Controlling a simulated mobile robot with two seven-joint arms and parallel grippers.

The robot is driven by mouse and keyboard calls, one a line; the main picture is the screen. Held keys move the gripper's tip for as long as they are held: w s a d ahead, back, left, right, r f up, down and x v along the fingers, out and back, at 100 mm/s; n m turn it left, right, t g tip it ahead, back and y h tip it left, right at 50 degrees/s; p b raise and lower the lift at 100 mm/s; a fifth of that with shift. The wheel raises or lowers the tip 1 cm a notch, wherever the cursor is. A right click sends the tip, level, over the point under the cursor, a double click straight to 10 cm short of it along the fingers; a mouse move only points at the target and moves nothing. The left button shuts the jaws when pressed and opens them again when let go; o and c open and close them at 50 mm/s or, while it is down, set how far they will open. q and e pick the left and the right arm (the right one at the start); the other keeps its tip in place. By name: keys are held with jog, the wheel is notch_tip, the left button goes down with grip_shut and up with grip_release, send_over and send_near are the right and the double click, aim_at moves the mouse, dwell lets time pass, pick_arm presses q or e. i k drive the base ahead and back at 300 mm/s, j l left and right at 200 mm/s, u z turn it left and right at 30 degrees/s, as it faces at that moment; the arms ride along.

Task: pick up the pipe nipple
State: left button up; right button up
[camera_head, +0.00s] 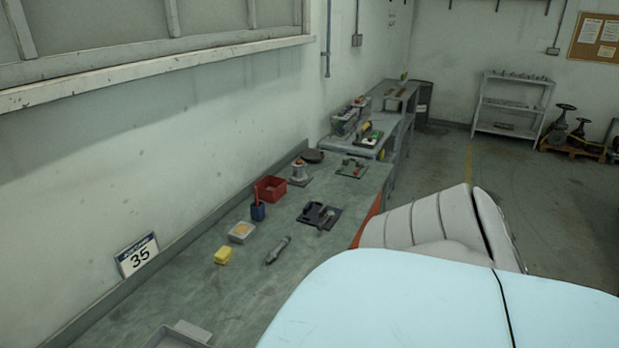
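A grey, elongated cylindrical piece (278,250) lies on the green-grey workbench (240,300), right of a yellow block. It may be the pipe nipple, but it is too small to be sure. It lies flat and nothing touches it. Neither gripper shows. A white, segmented part of my arm and a pale blue part of my body fill the lower right and hide the near right side of the bench.
A grey tray (180,337) sits at the near edge. The wall bounds the left.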

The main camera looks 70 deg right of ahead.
aim_at(284, 242)
jog(key=z, duration=2.05)
